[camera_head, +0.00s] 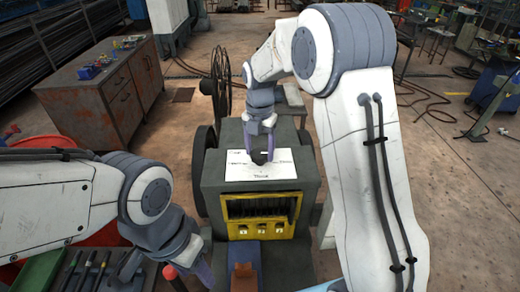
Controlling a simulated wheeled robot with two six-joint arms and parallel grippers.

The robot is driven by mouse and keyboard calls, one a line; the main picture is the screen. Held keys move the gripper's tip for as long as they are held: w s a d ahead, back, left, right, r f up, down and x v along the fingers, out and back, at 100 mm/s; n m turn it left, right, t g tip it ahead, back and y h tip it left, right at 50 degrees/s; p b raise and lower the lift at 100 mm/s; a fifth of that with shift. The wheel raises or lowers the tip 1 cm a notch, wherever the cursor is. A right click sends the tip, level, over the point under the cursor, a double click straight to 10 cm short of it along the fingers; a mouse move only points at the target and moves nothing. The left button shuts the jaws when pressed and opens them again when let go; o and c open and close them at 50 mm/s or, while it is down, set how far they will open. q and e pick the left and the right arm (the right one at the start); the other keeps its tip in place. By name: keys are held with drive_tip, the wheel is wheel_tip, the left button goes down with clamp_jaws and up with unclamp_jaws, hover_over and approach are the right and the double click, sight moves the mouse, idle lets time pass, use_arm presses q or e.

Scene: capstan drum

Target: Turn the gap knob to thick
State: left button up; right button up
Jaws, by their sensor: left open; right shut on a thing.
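The gap knob (259,157) is a small dark knob on a white label plate (262,173) on top of a dark grey machine (215,187). My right gripper (260,150) comes down on it from above and is shut on it. The fingers hide part of the knob, and I cannot read which setting it points at. My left gripper (188,284) is open at the lower left, beside the machine and apart from the knob. Its fingertips are partly cut off by the frame's bottom edge.
A yellow panel (261,229) with small marked plates is on the machine's front. A tool tray (85,270) and a red-handled tool (170,272) lie near my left gripper. A rusty cabinet (118,88) stands at the back left. Open floor lies behind the machine.

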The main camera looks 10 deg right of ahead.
sight(259, 153)
drive_tip(key=m, duration=0.4)
drive_tip(key=shift+p, duration=0.35)
drive_tip(key=m, duration=0.5)
drive_tip(key=shift+w, duration=0.15)
drive_tip(key=m+p, duration=0.1)
drive_tip(key=m, duration=0.3)
drive_tip(key=shift+w, duration=0.1)
drive_tip(key=shift+m, duration=2.1)
drive_tip(key=o, duration=1.4)
drive_tip(key=shift+c, duration=0.2)
wheel_tip(259, 153, up, 11)
drive_tip(key=b, duration=0.2)
drive_tip(key=shift+f, duration=0.2)
